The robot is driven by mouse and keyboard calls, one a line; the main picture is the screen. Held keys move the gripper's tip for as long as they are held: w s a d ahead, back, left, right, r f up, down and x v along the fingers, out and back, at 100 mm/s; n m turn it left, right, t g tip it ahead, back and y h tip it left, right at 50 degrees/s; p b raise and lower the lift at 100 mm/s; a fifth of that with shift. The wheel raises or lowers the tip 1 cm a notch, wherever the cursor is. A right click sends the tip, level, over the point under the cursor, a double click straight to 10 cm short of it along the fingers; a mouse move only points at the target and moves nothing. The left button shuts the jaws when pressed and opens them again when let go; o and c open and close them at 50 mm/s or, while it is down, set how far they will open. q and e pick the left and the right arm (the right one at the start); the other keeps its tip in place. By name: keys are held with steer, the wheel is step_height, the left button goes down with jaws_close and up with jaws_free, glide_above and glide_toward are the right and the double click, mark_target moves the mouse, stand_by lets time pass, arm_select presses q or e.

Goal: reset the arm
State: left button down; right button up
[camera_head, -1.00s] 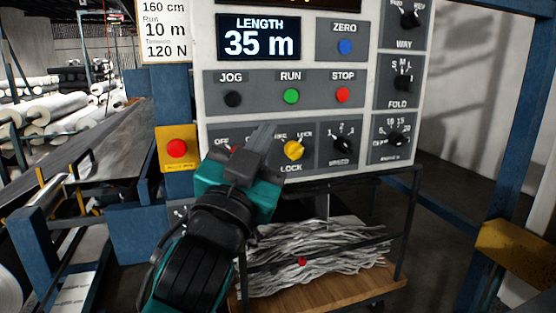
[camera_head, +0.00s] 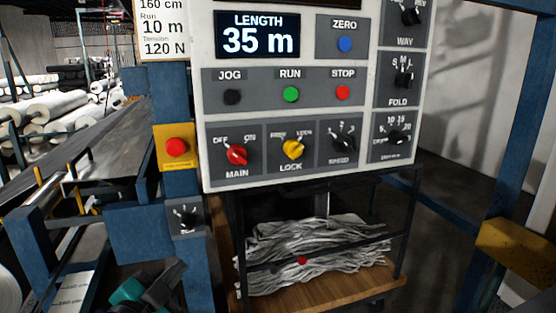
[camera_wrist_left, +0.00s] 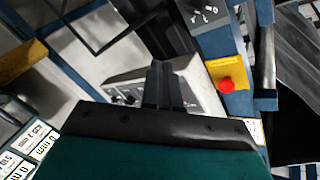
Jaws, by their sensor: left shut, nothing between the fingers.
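My left gripper (camera_head: 165,285) is low at the bottom left of the head view, below and left of the control panel (camera_head: 310,113). It is shut and empty, apart from the panel. The left wrist view shows its closed fingers (camera_wrist_left: 163,85) with the panel (camera_wrist_left: 205,92) tilted beyond them. The red MAIN knob (camera_head: 237,155), the yellow LOCK knob (camera_head: 293,149) and the black SPEED knob (camera_head: 342,143) are all uncovered. The length display (camera_head: 258,36) reads 35 m. My right gripper is in neither view.
A red button on a yellow plate (camera_head: 176,147) sits left of the panel, with a small knob box (camera_head: 187,217) below it. A cart with grey strands (camera_head: 310,250) stands under the panel. Blue posts (camera_head: 510,130) rise at the right. White rolls (camera_head: 50,108) lie at the back left.

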arm_select(q)
steer(key=s+a+f+n+g+y, duration=0.1)
steer(key=s+a+f+n+g, duration=0.3)
steer(key=s+f, duration=0.7)
steer(key=s+a+f+g+y, duration=0.15)
steer(key=s+a+f, duration=0.35)
steer(key=s+f, duration=0.65)
steer(key=w+d+f+n, duration=0.2)
steer(key=w+d+n, duration=0.1)
steer(key=d, duration=0.7)
steer(key=shift+n, duration=0.9)
